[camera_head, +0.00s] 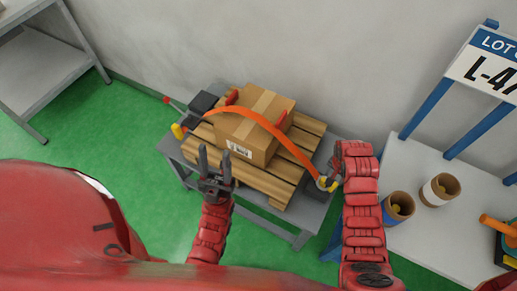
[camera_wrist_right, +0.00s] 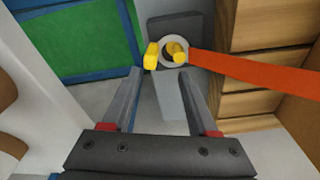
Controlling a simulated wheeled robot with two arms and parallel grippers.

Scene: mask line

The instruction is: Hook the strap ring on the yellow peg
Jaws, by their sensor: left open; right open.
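An orange strap (camera_head: 259,119) runs over the cardboard box (camera_head: 262,104) and down to the right. Its pale ring (camera_wrist_right: 164,43) lies flat at the strap's end in the right wrist view. One yellow peg part (camera_wrist_right: 177,52) shows inside the ring and another yellow part (camera_wrist_right: 151,57) at its left edge; the ring appears to be around the peg. My right gripper (camera_wrist_right: 161,73) is open and empty, its fingertips just short of the ring. My left gripper (camera_head: 214,146) is open and empty, in front of the box's left side.
The box sits on a wooden pallet (camera_head: 277,185) on a grey cart (camera_head: 304,220). Another yellow piece (camera_head: 178,131) is at the cart's left. A grey shelf (camera_head: 40,68) is far left. Green floor between is clear.

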